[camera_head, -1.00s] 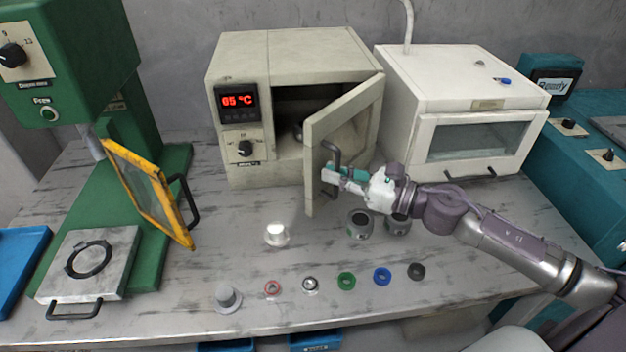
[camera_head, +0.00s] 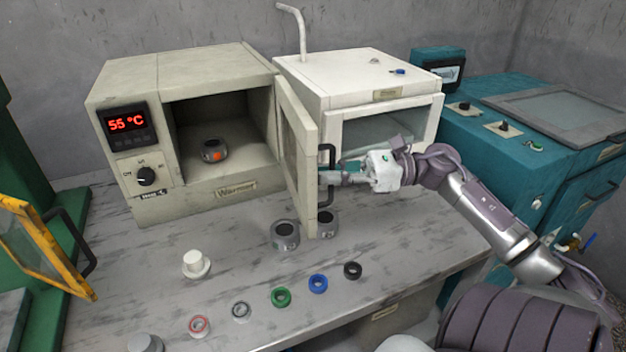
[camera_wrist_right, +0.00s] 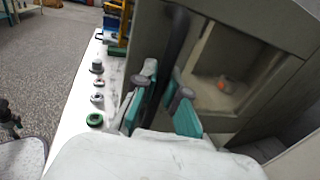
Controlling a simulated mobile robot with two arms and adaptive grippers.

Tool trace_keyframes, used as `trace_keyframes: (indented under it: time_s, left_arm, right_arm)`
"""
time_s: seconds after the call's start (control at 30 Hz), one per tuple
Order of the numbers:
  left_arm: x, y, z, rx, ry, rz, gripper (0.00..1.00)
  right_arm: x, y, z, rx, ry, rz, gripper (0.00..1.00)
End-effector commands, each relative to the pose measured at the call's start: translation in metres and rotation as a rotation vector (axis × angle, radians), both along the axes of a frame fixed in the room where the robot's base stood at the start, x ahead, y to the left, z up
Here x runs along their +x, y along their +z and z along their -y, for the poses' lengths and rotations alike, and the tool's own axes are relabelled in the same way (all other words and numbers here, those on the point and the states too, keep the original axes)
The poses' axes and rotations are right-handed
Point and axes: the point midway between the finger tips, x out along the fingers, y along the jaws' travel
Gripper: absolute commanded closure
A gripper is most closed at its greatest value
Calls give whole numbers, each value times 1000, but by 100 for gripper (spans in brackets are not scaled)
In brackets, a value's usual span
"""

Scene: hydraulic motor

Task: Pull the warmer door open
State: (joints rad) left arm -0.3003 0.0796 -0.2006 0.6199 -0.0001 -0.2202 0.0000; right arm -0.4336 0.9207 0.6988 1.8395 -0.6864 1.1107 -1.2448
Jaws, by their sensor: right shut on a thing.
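The beige warmer (camera_head: 225,190) stands at the back left of the bench with its red display reading 55 °C. Its door (camera_head: 299,165) is swung wide open, hinged on the right side and standing out toward the front. A grey metal part with an orange spot (camera_head: 214,150) sits inside the chamber. My right gripper (camera_head: 328,175) is shut on the door's dark handle (camera_head: 326,150). In the right wrist view the teal fingers (camera_wrist_right: 165,105) flank the dark handle bar (camera_wrist_right: 172,60). My left gripper is not in view.
A white cabinet (camera_head: 350,85) stands right of the warmer, behind my right arm. Two grey round parts (camera_head: 285,235) sit below the door. A white knob-shaped part (camera_head: 195,264) and several coloured rings (camera_head: 281,297) lie on the front bench. A yellow-framed guard (camera_head: 40,250) stands at left.

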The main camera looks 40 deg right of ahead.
Motion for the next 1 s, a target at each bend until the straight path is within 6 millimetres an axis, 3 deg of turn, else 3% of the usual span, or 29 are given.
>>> trace_keyframes:
  time_s: [0.57,0.6,0.73,1.0]
  left_arm:
    - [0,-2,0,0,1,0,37]
    - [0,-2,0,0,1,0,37]
    - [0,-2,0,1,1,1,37]
    - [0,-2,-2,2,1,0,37]
  right_arm:
    - [-2,1,9,1,-1,2,100]
    - [-2,1,8,1,-1,2,86]
    - [-2,1,8,1,-1,2,64]
    - [-2,1,8,0,-1,1,63]
